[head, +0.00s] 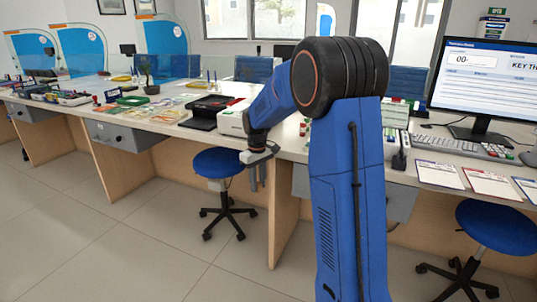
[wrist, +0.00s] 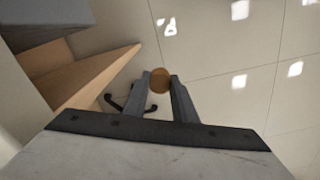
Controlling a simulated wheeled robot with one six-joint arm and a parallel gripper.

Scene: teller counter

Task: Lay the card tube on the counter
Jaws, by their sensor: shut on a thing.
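My gripper (head: 257,176) hangs pointing down in front of the counter's edge, below the counter top and over the floor, in the head view. In the wrist view my gripper (wrist: 164,92) is shut on the card tube (wrist: 160,79), which shows as a round brown shape between the fingertips. The rest of the tube is hidden there, and I cannot make it out in the head view. The counter (head: 285,135) runs across behind my gripper, with its light top partly hidden by my arm.
A blue stool (head: 219,163) stands close left of my gripper; another stool (head: 490,222) is at right. Near the edge are a black device (head: 206,112) and a white box (head: 233,121). A keyboard (head: 465,147) and monitor (head: 487,82) are at right. Wooden panels support the counter.

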